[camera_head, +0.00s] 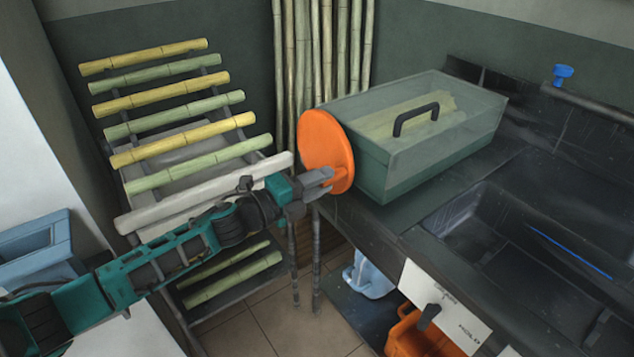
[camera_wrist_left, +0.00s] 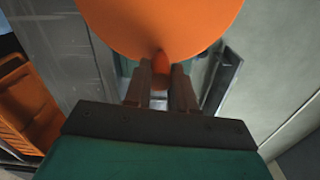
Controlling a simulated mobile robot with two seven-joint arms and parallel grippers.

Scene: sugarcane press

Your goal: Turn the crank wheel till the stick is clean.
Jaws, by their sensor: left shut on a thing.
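The orange crank wheel (camera_head: 325,145) stands upright on the left end of the green press (camera_head: 425,165). A pale yellow-green stick (camera_head: 378,124) shows blurred through the clear cover, under the black handle; I cannot tell how clean it is. My left gripper (camera_head: 328,180) is shut on the wheel's crank handle, low on the wheel's face. In the left wrist view, the fingers (camera_wrist_left: 160,80) sit on both sides of an orange knob below the wheel (camera_wrist_left: 160,22). My right gripper is in neither view.
A rack with several yellow and green canes (camera_head: 175,103) stands at the left. Tall canes (camera_head: 322,50) lean behind the press. A dark sink (camera_head: 520,235) is at the right. Orange crate (camera_head: 415,335) and blue jug (camera_head: 368,275) are under the counter.

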